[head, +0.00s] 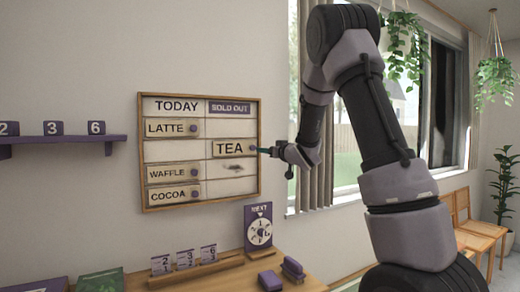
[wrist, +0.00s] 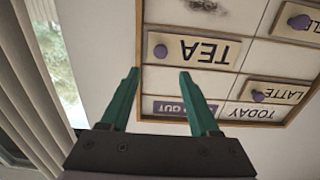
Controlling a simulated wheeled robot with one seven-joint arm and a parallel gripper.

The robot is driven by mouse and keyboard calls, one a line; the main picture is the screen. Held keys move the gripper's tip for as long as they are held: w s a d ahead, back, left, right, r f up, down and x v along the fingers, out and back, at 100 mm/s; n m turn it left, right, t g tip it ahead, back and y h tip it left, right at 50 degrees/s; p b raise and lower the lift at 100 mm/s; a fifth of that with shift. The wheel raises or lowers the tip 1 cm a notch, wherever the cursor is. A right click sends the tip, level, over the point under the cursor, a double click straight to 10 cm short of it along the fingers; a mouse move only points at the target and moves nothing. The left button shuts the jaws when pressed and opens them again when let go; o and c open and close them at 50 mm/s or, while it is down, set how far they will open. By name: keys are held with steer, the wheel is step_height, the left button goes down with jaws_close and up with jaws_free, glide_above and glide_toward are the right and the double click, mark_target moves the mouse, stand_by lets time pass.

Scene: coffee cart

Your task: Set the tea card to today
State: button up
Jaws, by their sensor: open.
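The menu board (head: 141,150) hangs on the wall with a TODAY column on the left and a SOLD OUT column on the right. The tea card (head: 232,149) sits in the SOLD OUT column, its purple knob at its right end. The TODAY slot (head: 172,151) in the same row is empty. My gripper (head: 274,160) is open at the board's right edge, close to the knob. In the wrist view, the tea card (wrist: 205,49) appears upside down, and its knob (wrist: 161,51) lies beyond and between the open fingertips (wrist: 159,75). Nothing is held.
The latte (head: 165,128), waffle (head: 167,173) and cocoa (head: 167,194) cards are in the TODAY column. A shelf (head: 70,138) with number blocks is at left. A counter (head: 215,276) with a NEXT dial (head: 259,232) is below. A curtain (head: 316,195) and window are right of the board.

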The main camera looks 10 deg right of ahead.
mark_target(254, 148)
steer(key=x, duration=1)
steer(key=shift+s, duration=0.1)
jaws_close()
stand_by(1.1)
